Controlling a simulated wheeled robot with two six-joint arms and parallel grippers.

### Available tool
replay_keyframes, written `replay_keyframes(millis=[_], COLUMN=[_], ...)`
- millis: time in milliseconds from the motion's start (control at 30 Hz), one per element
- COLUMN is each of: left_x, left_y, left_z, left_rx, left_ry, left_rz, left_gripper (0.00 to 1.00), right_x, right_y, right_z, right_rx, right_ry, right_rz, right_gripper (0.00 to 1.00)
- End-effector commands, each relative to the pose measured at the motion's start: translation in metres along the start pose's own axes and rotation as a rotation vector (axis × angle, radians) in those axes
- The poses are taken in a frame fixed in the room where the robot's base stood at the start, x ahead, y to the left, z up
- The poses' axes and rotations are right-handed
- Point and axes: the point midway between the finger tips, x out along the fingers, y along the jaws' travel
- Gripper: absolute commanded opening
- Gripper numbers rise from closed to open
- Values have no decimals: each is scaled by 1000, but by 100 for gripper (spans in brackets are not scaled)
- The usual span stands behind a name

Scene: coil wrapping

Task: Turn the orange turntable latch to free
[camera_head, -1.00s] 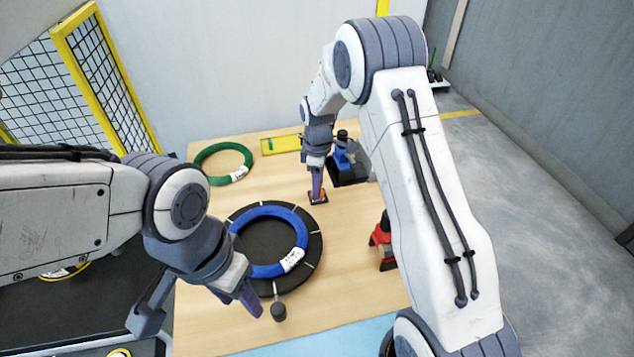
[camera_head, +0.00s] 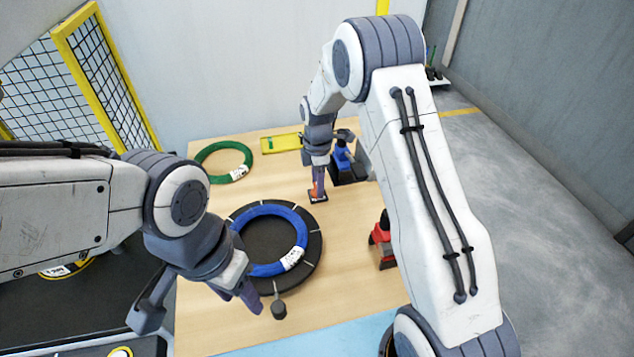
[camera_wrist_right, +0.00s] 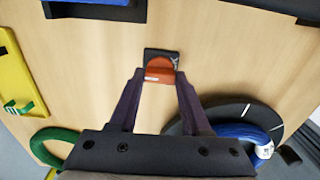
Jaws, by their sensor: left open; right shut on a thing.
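The orange latch (camera_wrist_right: 160,70) sits on a small dark base (camera_wrist_right: 165,54) beside the turntable. In the head view the latch (camera_head: 318,192) is mostly covered by my right gripper (camera_head: 317,184). The right gripper (camera_wrist_right: 158,78) is shut on the latch, with a finger on either side of it. The black turntable (camera_head: 312,262) carries a blue coil (camera_head: 262,271) with a white label. My left gripper (camera_head: 252,300) is open and empty over the turntable's front left edge, near its dark knob (camera_head: 279,309).
A green coil (camera_head: 207,152) lies at the back left. A yellow tray (camera_head: 281,143) lies at the back. A blue tool (camera_head: 341,156) on a black base stands right of the right gripper. A red device (camera_head: 381,235) stands near my right arm. Bare table lies right of the turntable.

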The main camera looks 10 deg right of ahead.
Motion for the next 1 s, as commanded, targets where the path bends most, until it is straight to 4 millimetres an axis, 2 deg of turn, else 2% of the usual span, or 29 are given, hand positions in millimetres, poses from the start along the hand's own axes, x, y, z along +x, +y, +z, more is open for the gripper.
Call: replay_keyframes(millis=[267, 300, 333, 367, 733, 867, 1000], left_x=[0, 0, 0, 0, 1, 5, 10], left_y=[0, 0, 0, 0, 0, 0, -1], left_z=[0, 0, 0, 0, 0, 0, 0], left_rx=[0, 0, 0, 0, 0, 0, 0], left_ry=[0, 0, 0, 0, 0, 0, 0], left_rz=[0, 0, 0, 0, 0, 0, 0], left_gripper=[50, 50, 50, 50, 50, 50, 50], right_x=[-1, -1, -1, -1, -5, -22, -50], right_y=[1, 1, 1, 1, 1, 2, 1], right_z=[-1, -1, -1, -1, 0, 0, 0], right_rx=[-4, -4, -4, -4, -1, -1, -1], right_ry=[1, 1, 0, 0, 0, 0, 0], right_rz=[4, 4, 4, 4, 3, 7, 7], right_gripper=[0, 63, 74, 78, 78, 78, 78])
